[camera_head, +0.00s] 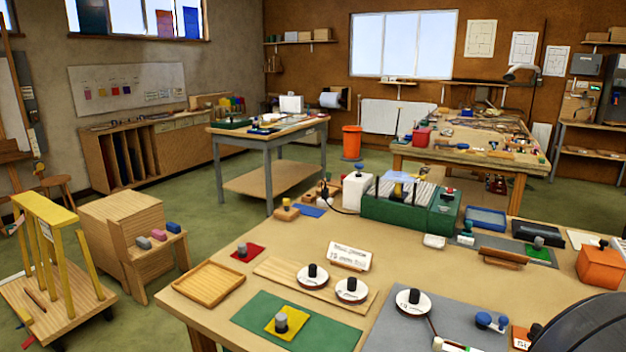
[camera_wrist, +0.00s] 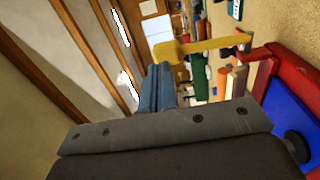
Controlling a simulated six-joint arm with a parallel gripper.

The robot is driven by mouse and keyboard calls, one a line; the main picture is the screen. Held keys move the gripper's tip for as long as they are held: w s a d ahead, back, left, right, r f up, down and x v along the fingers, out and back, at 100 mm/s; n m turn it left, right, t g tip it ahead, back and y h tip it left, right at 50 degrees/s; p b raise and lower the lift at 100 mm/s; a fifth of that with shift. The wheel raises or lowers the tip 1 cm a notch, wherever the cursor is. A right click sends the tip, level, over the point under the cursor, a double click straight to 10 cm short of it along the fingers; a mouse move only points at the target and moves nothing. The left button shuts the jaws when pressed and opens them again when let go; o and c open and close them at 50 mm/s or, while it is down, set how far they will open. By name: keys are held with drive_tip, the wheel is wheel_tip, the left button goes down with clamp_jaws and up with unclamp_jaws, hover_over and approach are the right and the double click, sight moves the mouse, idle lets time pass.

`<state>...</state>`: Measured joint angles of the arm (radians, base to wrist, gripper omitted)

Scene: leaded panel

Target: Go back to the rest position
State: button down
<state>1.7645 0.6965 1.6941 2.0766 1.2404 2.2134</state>
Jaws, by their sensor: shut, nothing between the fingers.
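My gripper (camera_wrist: 159,72) shows in the wrist view, its two blue-grey fingers closed together with nothing between them. It points away from the camera into the room, apart from the things beyond it. A yellow bar-shaped thing (camera_wrist: 205,46) appears just past the fingertips; I cannot tell its distance. The gripper itself does not show in the head view.
White discs with black knobs (camera_head: 313,276) stand mid-bench. A wooden tray (camera_head: 208,284) is at the left, a green machine (camera_head: 400,208) at the back and an orange box (camera_head: 600,267) at the right. In the wrist view, a blue panel with red edging (camera_wrist: 290,105) is close at right.

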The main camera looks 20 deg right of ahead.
drive_tip(key=r+v, duration=0.1)
drive_tip(key=v, duration=1)
drive_tip(key=f+x, duration=0.1)
drive_tip(key=x, duration=1.3)
drive_tip(key=s+a+f+t, duration=0.1)
drive_tip(key=s+a+f, duration=0.1)
drive_tip(key=s+a, duration=0.2)
drive_tip(key=s+a+f+t+h, duration=0.1)
drive_tip(key=s+a+f, duration=0.2)
drive_tip(key=s+a, duration=0.1)
drive_tip(key=s+a+f+t+h, duration=0.1)
drive_tip(key=s+a+f, duration=0.2)
drive_tip(key=s+a, duration=0.1)
drive_tip(key=shift+s+a+f, duration=0.2)
drive_tip(key=w+n+t+y, duration=0.1)
drive_tip(key=n+y, duration=0.1)
drive_tip(key=w+r+n+t+y, duration=0.1)
drive_tip(key=w+n+y, duration=0.1)
drive_tip(key=w+n+t+y, duration=0.1)
drive_tip(key=y, duration=0.1)
drive_tip(key=shift+w+r+n+t, duration=0.2)
drive_tip(key=shift+r+n+t, duration=0.1)
drive_tip(key=shift+r+n, duration=0.1)
drive_tip(key=shift+w+a+r+n+y, duration=0.15)
drive_tip(key=shift+w+n+y, duration=0.4)
drive_tip(key=shift+n+y, duration=0.5)
drive_tip(key=shift+w+a+r+n+y, duration=0.15)
drive_tip(key=shift+w+n+y, duration=0.45)
drive_tip(key=shift+y, duration=0.85)
